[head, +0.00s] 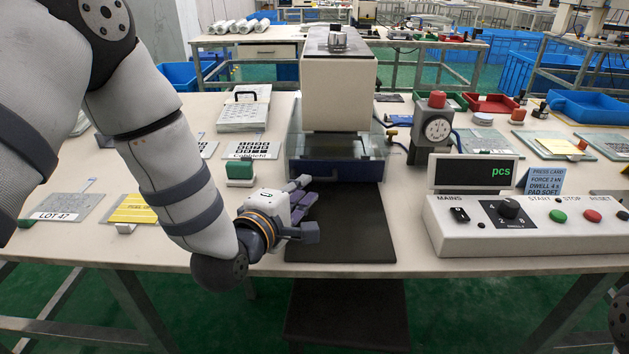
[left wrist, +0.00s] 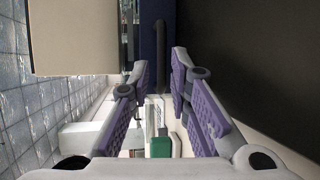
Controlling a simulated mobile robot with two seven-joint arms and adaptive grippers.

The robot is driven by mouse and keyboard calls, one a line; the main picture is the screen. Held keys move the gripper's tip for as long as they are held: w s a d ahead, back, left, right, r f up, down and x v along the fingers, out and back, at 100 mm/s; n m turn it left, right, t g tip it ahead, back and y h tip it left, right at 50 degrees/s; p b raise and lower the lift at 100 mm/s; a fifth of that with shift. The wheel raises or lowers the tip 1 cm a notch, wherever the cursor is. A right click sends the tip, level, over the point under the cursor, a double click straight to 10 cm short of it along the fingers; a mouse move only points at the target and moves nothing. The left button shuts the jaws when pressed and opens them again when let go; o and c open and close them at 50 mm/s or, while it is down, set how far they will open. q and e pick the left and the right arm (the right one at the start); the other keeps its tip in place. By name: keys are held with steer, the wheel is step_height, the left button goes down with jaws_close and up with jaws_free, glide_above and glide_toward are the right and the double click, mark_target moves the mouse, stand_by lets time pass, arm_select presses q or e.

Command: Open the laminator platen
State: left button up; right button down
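The laminator press (head: 338,90) stands mid-table, a beige housing with a clear guard over a dark blue block (head: 335,171) at its base. The blue block also shows in the left wrist view (left wrist: 170,12). My left gripper (head: 308,207) is just in front of the press's left side, over the edge of a black mat (head: 345,230). In the left wrist view its purple-padded fingers (left wrist: 161,75) are apart with nothing gripped. A dark bar (left wrist: 160,50), seemingly a handle on the block, shows between and beyond the fingertips. My right gripper is out of view.
A pressure gauge unit (head: 436,130) and a control box (head: 525,228) with a "pcs" display are to the right. Sheets and a paper stack (head: 245,110) lie left. The mat's front is clear.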

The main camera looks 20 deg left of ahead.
mark_target(314, 181)
arm_select(q)
steer(key=x, duration=0.4)
steer(key=shift+w+f, duration=0.25)
steer(key=shift+w, duration=0.35)
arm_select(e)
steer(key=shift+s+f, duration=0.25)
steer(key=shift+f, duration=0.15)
arm_select(q)
steer(key=shift+c, duration=0.5)
steer(key=shift+r, duration=0.1)
jaws_close()
